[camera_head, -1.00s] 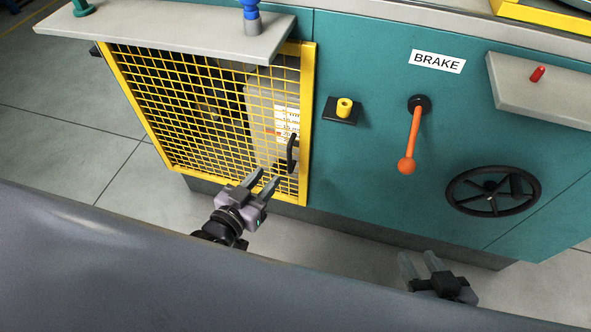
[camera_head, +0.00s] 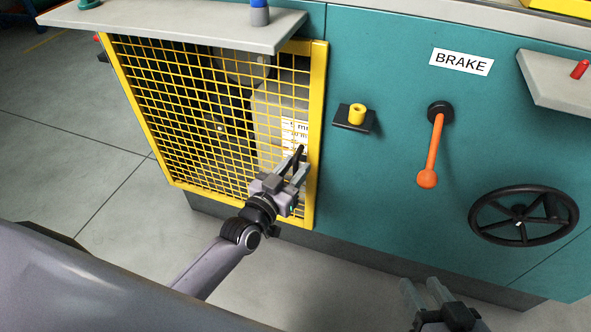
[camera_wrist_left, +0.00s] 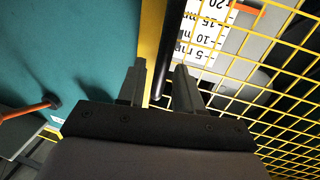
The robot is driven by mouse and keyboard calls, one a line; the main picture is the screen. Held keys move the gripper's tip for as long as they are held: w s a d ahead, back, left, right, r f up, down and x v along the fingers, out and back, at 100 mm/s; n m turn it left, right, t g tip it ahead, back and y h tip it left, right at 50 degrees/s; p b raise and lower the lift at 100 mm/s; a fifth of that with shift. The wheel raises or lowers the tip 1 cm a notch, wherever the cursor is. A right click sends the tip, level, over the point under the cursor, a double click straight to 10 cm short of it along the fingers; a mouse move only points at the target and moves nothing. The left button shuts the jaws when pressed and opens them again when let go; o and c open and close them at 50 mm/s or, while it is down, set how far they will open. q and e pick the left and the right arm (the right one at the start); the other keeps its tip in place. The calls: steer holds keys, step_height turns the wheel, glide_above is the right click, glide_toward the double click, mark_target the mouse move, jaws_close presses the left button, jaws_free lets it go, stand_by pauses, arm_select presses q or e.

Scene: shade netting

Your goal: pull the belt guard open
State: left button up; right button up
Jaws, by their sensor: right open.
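The belt guard (camera_head: 178,118) is a yellow mesh door in a yellow frame on the teal machine, and it looks closed. Its black handle (camera_head: 301,154) stands upright near the right side of the frame. My left gripper (camera_head: 299,168) is at the handle with its fingers apart. In the left wrist view the black handle (camera_wrist_left: 167,60) runs between the two open fingertips (camera_wrist_left: 160,72), with visible space beside it; I see no grip on it. My right gripper (camera_head: 424,289) is open and empty low at the front, away from the guard.
A grey shelf (camera_head: 170,27) juts out above the guard. Right of the guard are a yellow knob (camera_head: 357,113), an orange brake lever (camera_head: 434,150) and a black handwheel (camera_head: 523,215). The floor (camera_head: 75,150) left of the machine is clear.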

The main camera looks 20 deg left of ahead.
arm_select(q)
steer(key=shift+w+d, duration=0.1)
steer(key=shift+w, duration=0.3)
jaws_close()
steer(key=shift+s, duration=0.1)
